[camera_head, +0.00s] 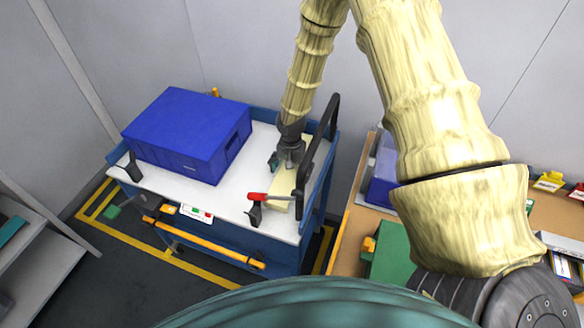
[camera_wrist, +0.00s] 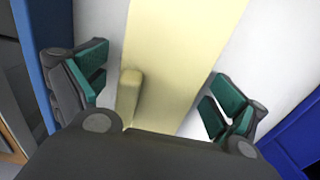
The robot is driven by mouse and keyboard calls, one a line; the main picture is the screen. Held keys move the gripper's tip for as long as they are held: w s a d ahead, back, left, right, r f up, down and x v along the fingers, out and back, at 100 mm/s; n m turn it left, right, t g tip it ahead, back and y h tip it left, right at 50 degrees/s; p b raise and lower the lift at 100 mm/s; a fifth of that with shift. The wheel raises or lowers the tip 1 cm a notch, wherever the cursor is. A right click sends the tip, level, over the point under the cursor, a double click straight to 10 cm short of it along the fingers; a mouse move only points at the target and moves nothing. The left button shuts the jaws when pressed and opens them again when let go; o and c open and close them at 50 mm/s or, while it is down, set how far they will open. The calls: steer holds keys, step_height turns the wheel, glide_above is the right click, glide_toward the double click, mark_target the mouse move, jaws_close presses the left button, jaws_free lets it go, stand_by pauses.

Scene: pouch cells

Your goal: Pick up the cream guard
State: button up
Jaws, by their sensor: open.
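The cream guard (camera_wrist: 180,62) is a long pale-yellow piece with a small raised block (camera_wrist: 129,92) on it. In the wrist view it runs up between my open fingers, with a gap to the finger on each side. In the head view the cream guard (camera_head: 281,186) lies on the white top of the blue cart, at its right side, partly hidden by my gripper. My gripper (camera_head: 283,163) is over the guard; in the wrist view its two green-padded fingers (camera_wrist: 158,92) are spread wide and hold nothing. Exact height above the guard is unclear.
A large blue box (camera_head: 186,134) stands on the cart top (camera_head: 232,195) left of my gripper. The cart's dark handle (camera_head: 318,150) rises close on the right. A red-topped clamp (camera_head: 257,203) sits at the front edge. A wooden bench (camera_head: 349,247) stands to the right.

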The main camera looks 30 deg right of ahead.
steer(key=c, duration=1.1)
